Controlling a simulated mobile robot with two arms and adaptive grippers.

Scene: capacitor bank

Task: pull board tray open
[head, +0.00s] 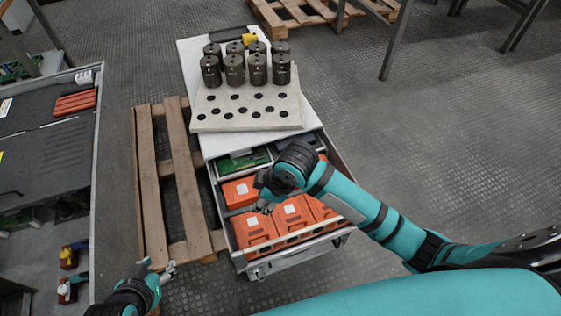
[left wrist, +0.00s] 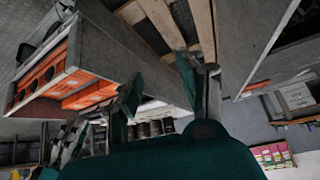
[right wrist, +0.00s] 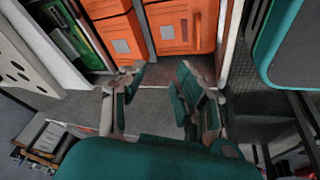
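A metal tray (head: 340,238) stands pulled out from under the white top of a cabinet in the head view. It holds orange boxes (head: 254,228) near its front and green circuit boards (head: 243,161) at its back. My right gripper (head: 264,200) is above the tray and hides part of it. In the right wrist view the right gripper's fingers (right wrist: 157,88) are apart with nothing between them. My left gripper (head: 158,271) is low at the left, apart from the tray's front. Its fingers (left wrist: 158,88) are also apart and empty in the left wrist view.
A perforated block (head: 247,112) with several dark cylinders (head: 234,66) stands on the white cabinet top (head: 195,65). A wooden pallet (head: 153,185) lies left of the cabinet. A grey workbench (head: 50,150) is at the far left.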

